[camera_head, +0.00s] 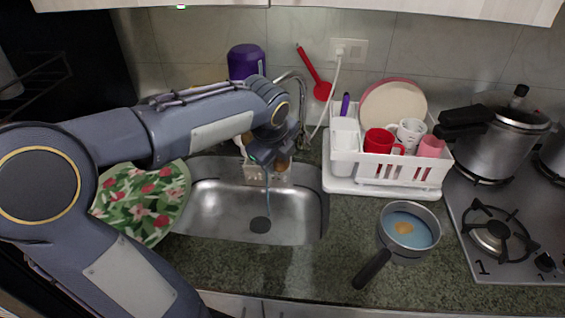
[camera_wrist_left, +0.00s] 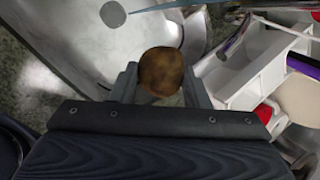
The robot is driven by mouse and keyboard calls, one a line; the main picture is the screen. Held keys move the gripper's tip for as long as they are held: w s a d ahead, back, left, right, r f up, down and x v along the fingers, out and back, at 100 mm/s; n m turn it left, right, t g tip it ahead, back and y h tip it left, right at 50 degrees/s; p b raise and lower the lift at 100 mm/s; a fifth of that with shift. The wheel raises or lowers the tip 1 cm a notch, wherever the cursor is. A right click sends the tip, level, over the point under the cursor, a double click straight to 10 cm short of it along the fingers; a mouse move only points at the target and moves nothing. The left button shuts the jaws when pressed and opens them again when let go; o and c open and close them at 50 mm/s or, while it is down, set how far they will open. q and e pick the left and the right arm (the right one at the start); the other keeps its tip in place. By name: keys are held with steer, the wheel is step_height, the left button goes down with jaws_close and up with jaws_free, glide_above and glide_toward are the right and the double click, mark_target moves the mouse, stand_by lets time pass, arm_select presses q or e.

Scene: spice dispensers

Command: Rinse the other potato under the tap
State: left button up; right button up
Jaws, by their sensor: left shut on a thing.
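The brown potato (camera_wrist_left: 161,70) shows in the left wrist view between the fingers of my left gripper (camera_wrist_left: 160,84), which is shut on it. In the head view my left gripper (camera_head: 270,158) is over the back of the steel sink (camera_head: 215,205), below the tap (camera_head: 291,77); the potato is mostly hidden there. A thin bluish stream of water (camera_head: 267,195) runs down into the sink near the gripper. In the wrist view the stream (camera_wrist_left: 165,6) passes beyond the potato; I cannot tell if it touches it. My right gripper is not in view.
A white dish rack (camera_head: 345,172) with cups and plates stands right of the sink. A saucepan (camera_head: 409,229) with bluish liquid and a tan piece stands on the counter, its handle toward the front. A stove (camera_head: 520,225) with a pressure cooker (camera_head: 490,145) is at right.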

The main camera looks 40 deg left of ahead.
arm_select(q)
steer(key=shift+w+a+f+p, duration=0.2)
steer(key=shift+w+a, duration=0.3)
steer(key=shift+a, duration=0.3)
steer(key=shift+w+a+f+p, duration=0.15)
steer(key=shift+w+a, duration=0.35)
steer(key=shift+a, duration=0.3)
steer(key=shift+w+a+f+p, duration=0.1)
steer(key=shift+w+a+f, duration=0.1)
steer(key=shift+w+a, duration=0.45)
steer(key=shift+s+a, duration=0.1)
steer(key=shift+s, duration=0.05)
steer(key=shift+w+d, duration=0.3)
steer(key=shift+w, duration=0.2)
steer(key=shift+s, duration=0.1)
steer(key=shift+s+a, duration=0.3)
steer(key=shift+s, duration=0.15)
steer(key=shift+w+p, duration=0.15)
steer(key=shift+p, duration=0.15)
steer(key=shift+w+d, duration=0.3)
steer(key=shift+w, duration=0.1)
